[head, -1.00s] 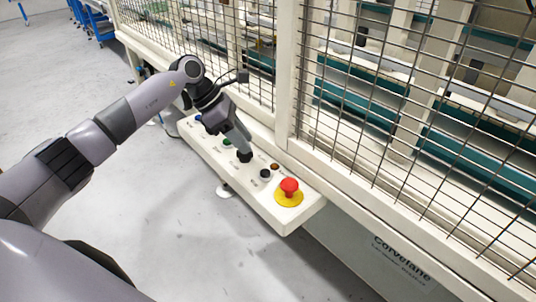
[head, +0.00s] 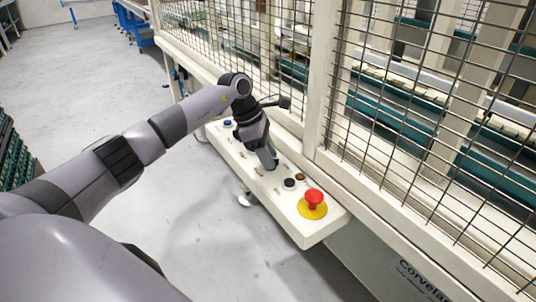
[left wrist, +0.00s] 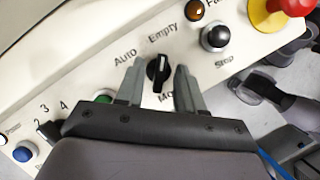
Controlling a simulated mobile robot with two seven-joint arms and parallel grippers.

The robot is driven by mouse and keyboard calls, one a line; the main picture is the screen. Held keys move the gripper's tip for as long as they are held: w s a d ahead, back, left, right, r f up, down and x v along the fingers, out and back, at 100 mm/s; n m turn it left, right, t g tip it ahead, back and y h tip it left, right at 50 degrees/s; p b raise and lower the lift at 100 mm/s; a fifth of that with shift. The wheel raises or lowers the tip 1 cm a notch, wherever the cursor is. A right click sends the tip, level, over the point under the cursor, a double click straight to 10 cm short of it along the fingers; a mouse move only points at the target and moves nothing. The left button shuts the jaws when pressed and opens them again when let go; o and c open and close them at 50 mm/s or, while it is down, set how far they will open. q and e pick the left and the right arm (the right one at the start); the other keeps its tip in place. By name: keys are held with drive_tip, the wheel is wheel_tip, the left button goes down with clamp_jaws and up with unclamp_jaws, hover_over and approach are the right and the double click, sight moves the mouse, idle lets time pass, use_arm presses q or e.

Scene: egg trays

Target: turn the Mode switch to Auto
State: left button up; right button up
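The Mode switch (left wrist: 158,73) is a black rotary knob on the pale control panel (head: 322,222), with a small light mark at its upper end. The word "Auto" stands to its upper left, "Empty" above it, and a partly covered "Mo..." below it. My left gripper (left wrist: 158,84) is open, one finger on each side of the knob, with visible gaps between fingers and knob. In the head view the left gripper (head: 268,163) points down at the panel and hides the knob.
A red emergency stop (head: 313,199) on a yellow base sits at the panel's near end. A black Stop button (head: 290,183) and an amber lamp (head: 299,177) are close to the gripper. A wire mesh fence (head: 430,120) rises behind the panel.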

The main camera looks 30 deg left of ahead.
use_arm(q)
clamp_jaws()
